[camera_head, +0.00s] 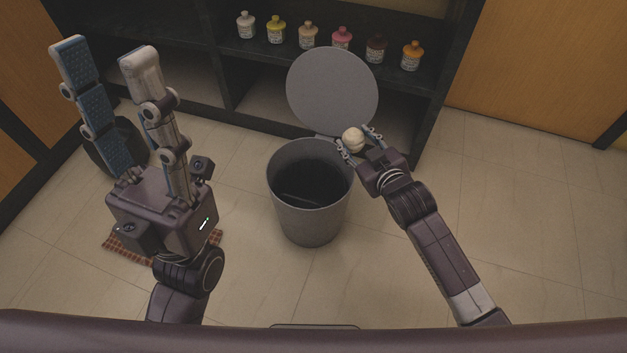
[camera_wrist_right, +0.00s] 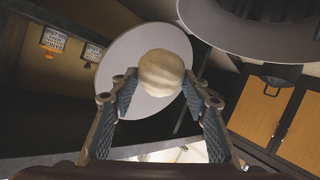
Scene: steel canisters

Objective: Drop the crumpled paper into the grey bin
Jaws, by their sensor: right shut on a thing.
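The crumpled paper (camera_head: 353,139) is a pale, rounded ball. My right gripper (camera_head: 359,139) is shut on it and holds it at the right of the grey bin's opening, near the raised lid. In the right wrist view the paper (camera_wrist_right: 161,73) sits between the fingertips of my right gripper (camera_wrist_right: 160,82). The grey bin (camera_head: 310,222) stands on the floor with its round lid (camera_head: 333,88) up and a dark inside. Its rim also shows in the right wrist view (camera_wrist_right: 250,35). My left gripper (camera_head: 105,62) is open and empty, up at the left, apart from the bin.
A dark shelf (camera_head: 270,98) stands behind the bin, with several small bottles (camera_head: 341,38) in a row on it. A brown checked cloth (camera_head: 125,247) lies on the floor under my left arm. The tiled floor at the right (camera_head: 520,220) is clear.

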